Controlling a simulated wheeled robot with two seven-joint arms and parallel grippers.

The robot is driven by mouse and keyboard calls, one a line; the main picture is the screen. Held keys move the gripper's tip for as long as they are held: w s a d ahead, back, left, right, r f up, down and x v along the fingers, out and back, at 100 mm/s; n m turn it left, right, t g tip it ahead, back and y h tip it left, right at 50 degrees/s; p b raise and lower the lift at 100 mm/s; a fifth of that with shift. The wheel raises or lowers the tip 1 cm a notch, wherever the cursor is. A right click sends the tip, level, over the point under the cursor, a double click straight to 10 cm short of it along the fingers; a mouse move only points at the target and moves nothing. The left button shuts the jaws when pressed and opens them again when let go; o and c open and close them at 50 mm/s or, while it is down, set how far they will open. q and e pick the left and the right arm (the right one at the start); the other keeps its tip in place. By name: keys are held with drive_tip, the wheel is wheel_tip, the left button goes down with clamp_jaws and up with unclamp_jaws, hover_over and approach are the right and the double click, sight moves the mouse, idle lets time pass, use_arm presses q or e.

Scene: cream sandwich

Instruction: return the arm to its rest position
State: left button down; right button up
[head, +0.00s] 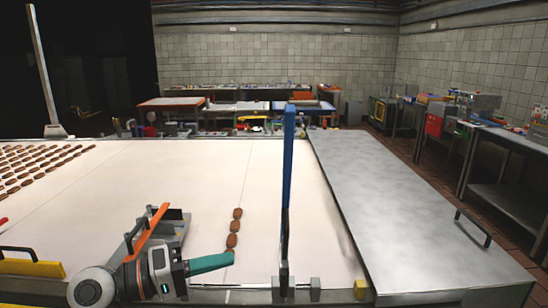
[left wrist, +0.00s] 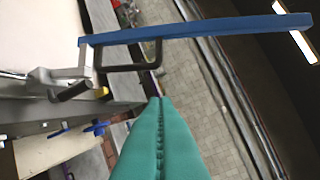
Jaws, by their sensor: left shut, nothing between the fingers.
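My left arm (head: 155,265) comes in low at the left of the head view. My left gripper (head: 230,258) has teal fingers that point right, and it is over the near part of the pale belt (head: 200,190). In the left wrist view its fingers (left wrist: 160,100) are pressed together with nothing between them. A blue upright bar (head: 289,150) stands to the right of the fingertips, apart from them in the head view. The blue bar (left wrist: 205,30) and its dark handle cross the top of the left wrist view. My right gripper is not in view.
A short row of brown biscuits (head: 234,228) lies just beyond my left gripper. More rows of biscuits (head: 40,165) are at the far left. A metal table (head: 400,210) with a handle (head: 473,228) is on the right, its top mostly clear. Cluttered benches (head: 240,110) stand at the back.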

use_arm(q)
drive_tip(key=s+a+f+y, duration=0.1)
drive_tip(key=s+f+y, duration=0.3)
drive_tip(key=f, duration=0.7)
drive_tip(key=s+a+f+y, duration=0.1)
drive_tip(key=s+f+y, duration=0.3)
drive_tip(key=f, duration=0.7)
drive_tip(key=s+a+f+m+g+y, duration=0.15)
drive_tip(key=s+a+f+y, duration=0.3)
drive_tip(key=s, duration=0.45)
drive_tip(key=s+a+f+g+y, duration=0.2)
drive_tip(key=s+a+f+y, duration=0.25)
drive_tip(key=s, duration=0.35)
wheel_tip(320, 180, down, 27)
drive_tip(key=s+g, duration=0.1)
drive_tip(key=s+a+f+g, duration=0.1)
drive_tip(key=s+a+f, duration=0.1)
drive_tip(key=s+f, duration=1.3)
drive_tip(key=shift+s+a+f+m+h, duration=0.25)
drive_tip(key=shift+s+a+m+h, duration=0.1)
drive_tip(key=shift+s, duration=0.25)
